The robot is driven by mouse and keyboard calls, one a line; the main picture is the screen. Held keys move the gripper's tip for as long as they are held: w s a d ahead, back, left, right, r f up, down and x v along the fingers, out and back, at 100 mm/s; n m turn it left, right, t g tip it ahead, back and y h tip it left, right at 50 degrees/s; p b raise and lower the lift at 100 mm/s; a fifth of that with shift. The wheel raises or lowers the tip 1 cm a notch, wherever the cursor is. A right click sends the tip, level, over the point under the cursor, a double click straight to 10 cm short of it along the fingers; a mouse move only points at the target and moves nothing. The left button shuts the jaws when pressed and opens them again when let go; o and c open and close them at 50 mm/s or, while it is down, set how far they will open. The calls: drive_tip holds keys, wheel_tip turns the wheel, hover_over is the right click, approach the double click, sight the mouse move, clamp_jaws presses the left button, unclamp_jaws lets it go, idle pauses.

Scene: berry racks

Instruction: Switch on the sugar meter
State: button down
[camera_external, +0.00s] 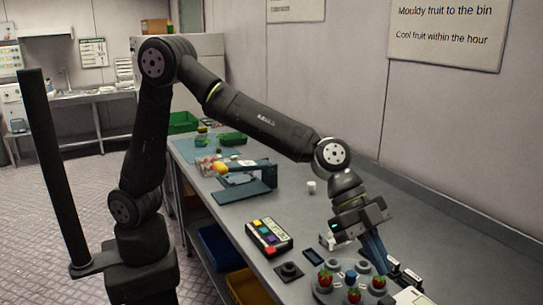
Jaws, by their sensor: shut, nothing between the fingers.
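I cannot tell for certain which device is the sugar meter. A pale unit with small dark-topped parts (408,280) stands at the bottom right, cut off by the frame edge. A small white device (328,241) with a greenish display is partly hidden behind my wrist. My gripper (384,264) points down at the right of the bench, its blue fingers shut and empty. The fingertips are close to the dark-topped parts and the round berry rack; whether they touch anything is unclear.
A round grey rack (328,295) holds several strawberries (325,277). A black box with coloured buttons (268,237), a small black block (288,271) and a dark flat pad (313,256) lie left of it. A blue-grey stand (245,190) is farther back. The bench (290,205) has clear room between.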

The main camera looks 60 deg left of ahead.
drive_tip(key=shift+w+r, duration=0.1)
drive_tip(key=shift+w, duration=0.65)
drive_tip(key=shift+d, duration=0.1)
drive_tip(key=x, duration=1)
drive_tip(key=shift+w, duration=0.15)
wheel_tip(320, 180, down, 3)
drive_tip(key=shift+w+r, duration=0.15)
drive_tip(key=shift+w, duration=0.05)
drive_tip(key=shift+w+f, duration=0.1)
drive_tip(key=shift+f, duration=0.5)
